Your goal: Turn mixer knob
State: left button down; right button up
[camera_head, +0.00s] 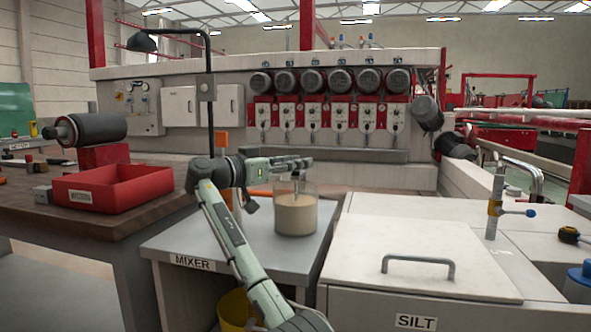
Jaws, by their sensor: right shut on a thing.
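The mixer stands on a grey bench (165,243) with a MIXER label (192,262). A clear beaker (296,212) of tan liquid sits on it, with a thin stirrer rod (296,186) reaching down into it. An orange-topped post (222,141) rises behind my arm. My right gripper (301,164) is level above the beaker's rim, at the top of the rod, and shut on a small part of the mixer. The fingers and arm hide that part, so I cannot make out the knob's shape or its turn. My left gripper is not in view.
A red bin (113,189) and a dark roller (90,129) are on the wooden table at left. A black lamp post (209,90) rises behind my arm. The white SILT lid (417,250) with its handle lies at right, close to the beaker. A yellow bucket (235,308) is below.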

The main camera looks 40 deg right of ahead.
jog(key=shift+m+g, duration=0.8)
jog(key=shift+g, duration=0.8)
jog(key=o, duration=1.2)
jog(key=shift+a, duration=0.1)
jog(key=a, duration=0.8)
jog(key=w+a, duration=0.1)
jog(key=a, duration=0.2)
jog(key=shift+a, duration=0.4)
